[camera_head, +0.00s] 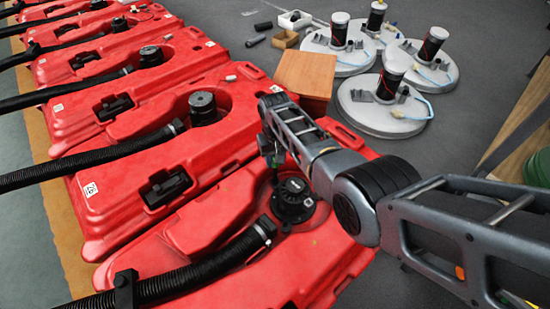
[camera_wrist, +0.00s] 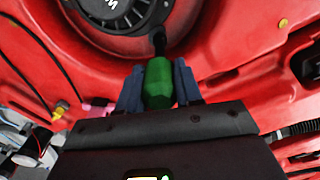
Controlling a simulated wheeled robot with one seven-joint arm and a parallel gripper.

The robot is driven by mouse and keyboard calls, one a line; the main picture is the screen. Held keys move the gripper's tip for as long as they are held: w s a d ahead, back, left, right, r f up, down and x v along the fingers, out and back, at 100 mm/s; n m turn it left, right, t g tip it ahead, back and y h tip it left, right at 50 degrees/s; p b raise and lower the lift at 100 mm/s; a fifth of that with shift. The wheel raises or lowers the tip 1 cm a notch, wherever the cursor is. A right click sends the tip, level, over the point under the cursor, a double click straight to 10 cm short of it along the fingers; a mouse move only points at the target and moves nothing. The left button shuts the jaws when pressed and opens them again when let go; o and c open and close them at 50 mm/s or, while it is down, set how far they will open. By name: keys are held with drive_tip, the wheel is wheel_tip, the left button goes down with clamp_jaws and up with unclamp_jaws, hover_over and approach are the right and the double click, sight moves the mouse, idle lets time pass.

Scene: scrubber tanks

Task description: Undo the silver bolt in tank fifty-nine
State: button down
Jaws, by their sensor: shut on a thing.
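My gripper (camera_wrist: 158,82) is shut on a green tool handle (camera_wrist: 158,88), with one finger on each side. The tool's dark shaft (camera_wrist: 159,44) reaches to the rim of a round black cap (camera_wrist: 112,12) in a red tank (camera_wrist: 228,38). I cannot tell whether the tip touches a bolt; no silver bolt head shows clearly. In the head view my gripper (camera_head: 273,157) hangs beside the black cap (camera_head: 293,201) of the nearest red tank (camera_head: 225,262). I cannot read a number fifty-nine on any tank.
More red tanks (camera_head: 165,130) with black hoses (camera_head: 105,163) stand in a row behind. A wooden box (camera_head: 305,75) stands beyond my forearm. Round grey bases with black cylinders (camera_head: 384,108) stand on the floor at the back right.

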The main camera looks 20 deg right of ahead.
drive_tip(key=n, duration=1)
drive_tip(key=shift+r, duration=0.1)
drive_tip(key=shift+r+p, duration=1)
drive_tip(key=shift+f, duration=0.1)
